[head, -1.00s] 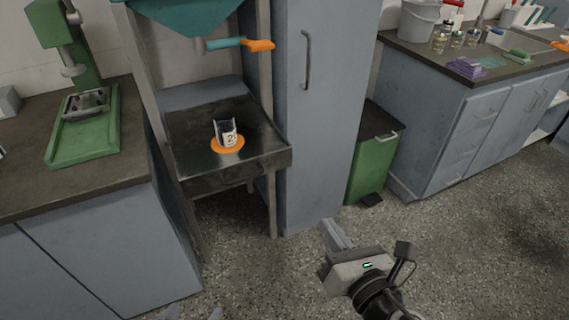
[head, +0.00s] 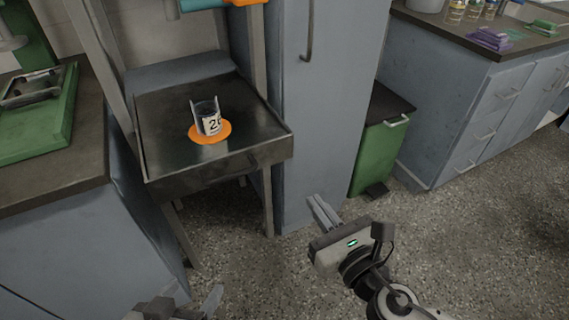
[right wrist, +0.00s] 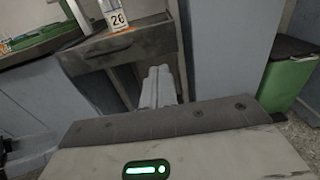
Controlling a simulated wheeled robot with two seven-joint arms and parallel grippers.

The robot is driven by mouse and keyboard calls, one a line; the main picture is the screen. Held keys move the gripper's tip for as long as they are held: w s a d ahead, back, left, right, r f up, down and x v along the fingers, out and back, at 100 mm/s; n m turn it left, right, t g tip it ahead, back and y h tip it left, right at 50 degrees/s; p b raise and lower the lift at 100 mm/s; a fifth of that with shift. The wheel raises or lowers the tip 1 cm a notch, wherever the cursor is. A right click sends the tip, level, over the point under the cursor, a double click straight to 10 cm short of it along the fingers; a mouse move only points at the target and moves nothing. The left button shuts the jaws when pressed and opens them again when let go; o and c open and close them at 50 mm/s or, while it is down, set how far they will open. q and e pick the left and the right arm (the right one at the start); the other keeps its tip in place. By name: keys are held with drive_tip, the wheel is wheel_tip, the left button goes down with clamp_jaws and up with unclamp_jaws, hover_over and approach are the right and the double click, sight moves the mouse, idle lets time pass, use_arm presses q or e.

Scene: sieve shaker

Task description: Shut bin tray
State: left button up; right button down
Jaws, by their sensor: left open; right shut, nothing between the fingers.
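The bin tray (head: 225,172) is a dark metal tray in a grey frame under the hopper, left of centre in the head view. Its front edge also shows in the right wrist view (right wrist: 115,50). A clear container labelled "20" (head: 208,118) stands on an orange disc (head: 210,132) on the tray; it also shows in the right wrist view (right wrist: 116,16). My right gripper (head: 322,212) is shut and empty, in front of the tray and to its right, apart from it. My left gripper (head: 205,302) is open at the bottom edge, partly cut off, below and in front of the tray.
A tall grey-blue cabinet (head: 330,100) stands right beside the frame. A green pedal bin (head: 378,155) stands beyond it. A counter with a green machine base (head: 40,115) is on the left. The speckled floor ahead is clear.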

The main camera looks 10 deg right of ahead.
approach(278, 151)
drive_tip(key=x, duration=0.6)
drive_tip(key=shift+p, duration=0.35)
drive_tip(key=shift+w+a, duration=0.1)
drive_tip(key=shift+w, duration=0.35)
use_arm(q)
drive_tip(key=shift+a+r, duration=0.25)
drive_tip(key=shift+r, duration=0.35)
